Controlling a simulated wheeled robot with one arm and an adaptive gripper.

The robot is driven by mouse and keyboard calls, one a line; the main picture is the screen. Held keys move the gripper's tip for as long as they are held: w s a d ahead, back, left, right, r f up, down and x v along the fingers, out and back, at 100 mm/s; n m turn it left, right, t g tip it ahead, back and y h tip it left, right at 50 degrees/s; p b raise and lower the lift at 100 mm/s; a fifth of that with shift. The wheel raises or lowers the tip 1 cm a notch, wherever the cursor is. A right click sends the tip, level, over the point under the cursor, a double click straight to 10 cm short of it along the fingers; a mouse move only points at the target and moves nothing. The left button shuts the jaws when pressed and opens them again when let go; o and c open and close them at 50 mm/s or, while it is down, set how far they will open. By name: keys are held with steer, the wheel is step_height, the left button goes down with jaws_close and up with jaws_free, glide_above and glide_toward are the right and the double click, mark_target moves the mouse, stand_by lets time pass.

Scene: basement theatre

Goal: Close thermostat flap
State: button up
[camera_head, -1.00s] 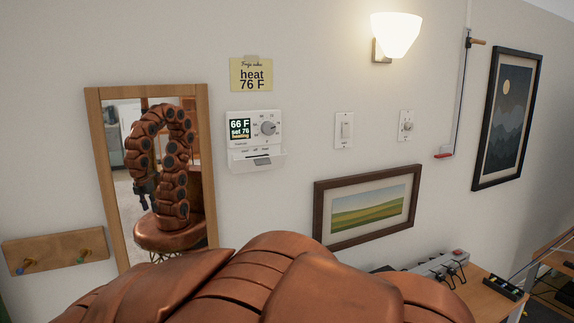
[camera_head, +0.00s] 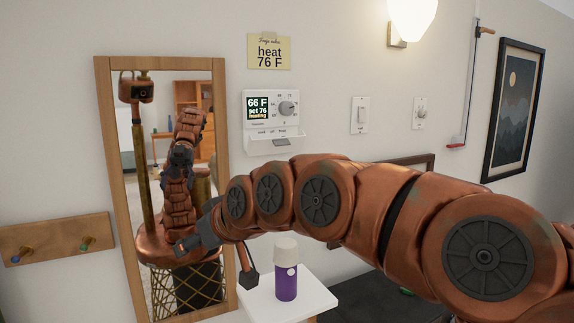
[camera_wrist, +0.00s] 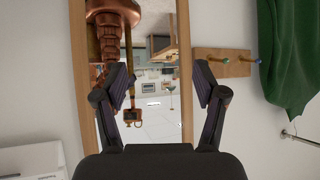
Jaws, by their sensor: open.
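The white thermostat (camera_head: 260,97) is on the wall right of the mirror in the head view. Its screen reads 66 F, set 76, heating, and a round dial is beside it. Its flap (camera_head: 259,146) is hinged down below the dial, sticking out from the wall and showing a row of small controls above it. My gripper (camera_head: 216,262) is left of and below the thermostat, in front of the mirror, apart from the flap.
A mirror (camera_head: 104,150) and a peg rail (camera_head: 57,238) are on the left. A purple bottle (camera_head: 286,284) stands on a white stand (camera_head: 318,297) below my arm. A yellow note (camera_head: 269,51) reads heat 76 F. A light switch (camera_head: 360,115) is right of the thermostat.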

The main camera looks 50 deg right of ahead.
steer(key=d+r+m+t+h+b, duration=0.1)
steer(key=d+r+t+h, duration=0.1)
steer(key=d+r, duration=0.35)
steer(key=d+r+m+t+h+b, duration=0.1)
steer(key=d+r+t, duration=0.15)
steer(key=d, duration=0.55)
steer(key=m+t+h+b, duration=0.1)
steer(key=m+t+h, duration=0.1)
steer(key=h, duration=0.1)
glide_toward(282, 142)
steer(key=shift+p+x, duration=1.2)
steer(key=shift+x, duration=2.8)
steer(key=shift+f, duration=0.15)
steer(key=shift+c, duration=0.3)
steer(key=c, duration=1.1)
